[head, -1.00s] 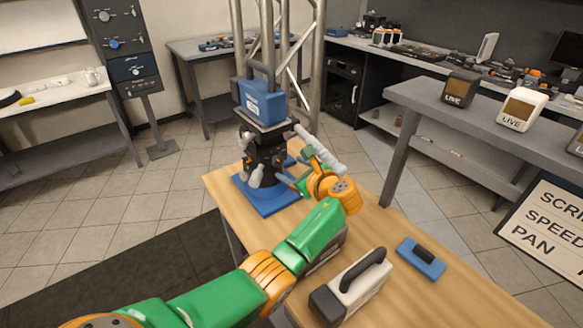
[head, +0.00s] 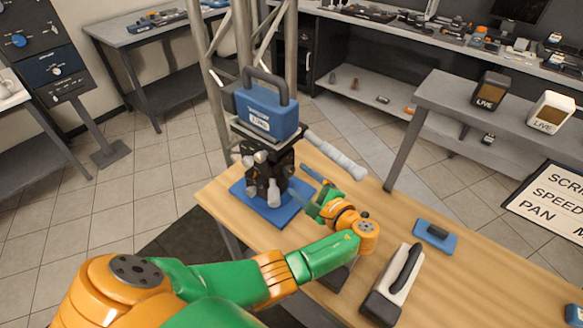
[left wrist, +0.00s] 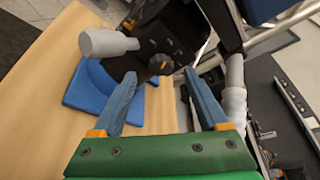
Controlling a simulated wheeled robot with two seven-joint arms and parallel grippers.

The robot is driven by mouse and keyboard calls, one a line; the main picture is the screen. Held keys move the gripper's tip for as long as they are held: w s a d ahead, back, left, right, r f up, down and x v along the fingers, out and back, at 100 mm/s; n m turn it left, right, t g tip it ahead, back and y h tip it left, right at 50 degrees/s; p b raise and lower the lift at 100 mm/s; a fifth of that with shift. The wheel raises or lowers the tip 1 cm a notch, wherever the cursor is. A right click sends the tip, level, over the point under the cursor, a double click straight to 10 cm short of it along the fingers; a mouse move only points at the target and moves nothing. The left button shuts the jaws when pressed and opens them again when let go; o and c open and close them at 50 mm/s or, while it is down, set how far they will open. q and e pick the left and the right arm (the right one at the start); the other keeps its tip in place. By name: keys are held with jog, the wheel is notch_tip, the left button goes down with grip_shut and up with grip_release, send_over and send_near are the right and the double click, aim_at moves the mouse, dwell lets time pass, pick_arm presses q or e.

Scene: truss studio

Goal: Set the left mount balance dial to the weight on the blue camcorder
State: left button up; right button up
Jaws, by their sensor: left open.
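The blue camcorder (head: 265,108) with a dark top handle sits on the black mount (head: 268,172). Its white label (head: 262,124) carries a weight too small to read surely. The mount stands on a blue base plate (head: 272,213) on the wooden table. In the left wrist view, a dark round knob (left wrist: 160,64) on the mount's black face (left wrist: 165,40) shows between my fingertips; I cannot read its setting. My left gripper (head: 304,182) is open and empty beside the mount, and its two blue-grey fingers point at the knob in the left wrist view (left wrist: 160,78). My right gripper is out of view.
A grey pan handle (head: 335,155) juts from the mount above my left gripper. A white, black-handled case (head: 393,288) and a blue plate (head: 434,238) lie on the wooden table (head: 480,282). Metal truss poles (head: 243,40) rise behind. A light knob (left wrist: 105,43) sticks out near the left finger.

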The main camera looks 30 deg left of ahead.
aim_at(291, 173)
pick_arm(q)
jog(key=x, duration=0.3)
jog(key=shift+w+f, duration=0.1)
jog(key=shift+w, duration=0.25)
jog(key=shift+a+f, duration=0.1)
jog(key=shift+a, duration=0.35)
jog(key=shift+d, duration=0.15)
grip_shut()
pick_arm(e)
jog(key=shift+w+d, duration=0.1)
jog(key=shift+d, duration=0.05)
